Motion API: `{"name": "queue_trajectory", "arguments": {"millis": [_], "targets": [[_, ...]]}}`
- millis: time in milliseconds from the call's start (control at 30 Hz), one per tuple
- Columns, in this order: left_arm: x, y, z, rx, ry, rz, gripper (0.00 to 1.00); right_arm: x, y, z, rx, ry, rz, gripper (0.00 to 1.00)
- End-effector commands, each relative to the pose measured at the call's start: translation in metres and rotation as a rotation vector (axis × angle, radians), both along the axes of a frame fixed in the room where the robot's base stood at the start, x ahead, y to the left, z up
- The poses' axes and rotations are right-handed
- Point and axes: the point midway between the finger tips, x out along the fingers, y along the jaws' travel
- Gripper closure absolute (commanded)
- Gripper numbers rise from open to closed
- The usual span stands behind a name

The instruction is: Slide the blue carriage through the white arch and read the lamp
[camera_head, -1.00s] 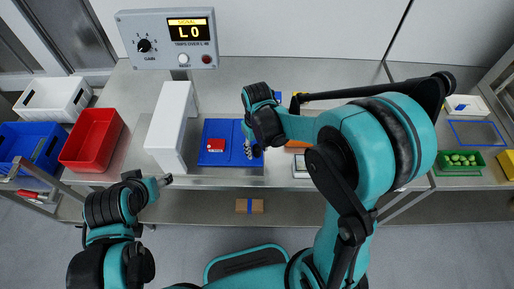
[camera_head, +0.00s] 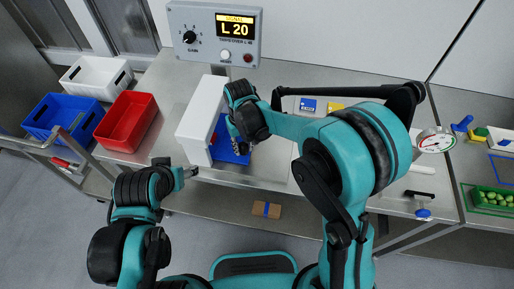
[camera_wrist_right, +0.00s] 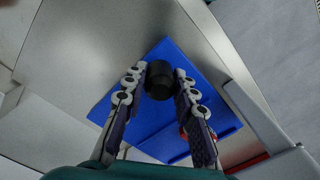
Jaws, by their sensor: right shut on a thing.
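The blue carriage (camera_head: 222,133) lies on the steel bench, its left part hidden by the white arch (camera_head: 199,124). In the right wrist view the carriage (camera_wrist_right: 122,103) is a flat blue plate with a black knob (camera_wrist_right: 160,77) standing on it. My right gripper (camera_wrist_right: 161,72) is shut on this knob; in the head view this gripper (camera_head: 246,141) is just right of the arch. A bit of red (camera_wrist_right: 183,133) shows on the plate.
A red bin (camera_head: 127,121), a blue bin (camera_head: 62,116) and a white bin (camera_head: 96,77) stand left of the arch. A dial gauge (camera_head: 434,141) and a green tray of green pieces (camera_head: 490,197) are at the right. A brown block (camera_head: 266,209) lies below the bench edge.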

Motion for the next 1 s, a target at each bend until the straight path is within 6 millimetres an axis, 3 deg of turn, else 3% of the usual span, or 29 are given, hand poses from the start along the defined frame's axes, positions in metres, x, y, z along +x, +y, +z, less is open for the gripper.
{"name": "queue_trajectory", "arguments": {"millis": [267,300,367,767,1000], "targets": [[0.0,0.0,0.0,0.0,0.0,0.0,0.41,0.0,0.0,0.0,-0.002,0.0,-0.003,1.0],[0.0,0.0,0.0,0.0,0.0,0.0,0.41,0.0,0.0,0.0,-0.002,0.0,-0.003,0.68],[0.0,0.0,0.0,0.0,0.0,0.0,0.41,0.0,0.0,0.0,-0.002,0.0,-0.003,0.52],[0.0,0.0,0.0,0.0,0.0,0.0,0.41,0.0,0.0,0.007,-0.001,0.001,-0.002,0.52],[0.0,0.0,0.0,0.0,0.0,0.0,0.41,0.0,0.0,0.051,-0.001,0.001,-0.002,0.52]]}}
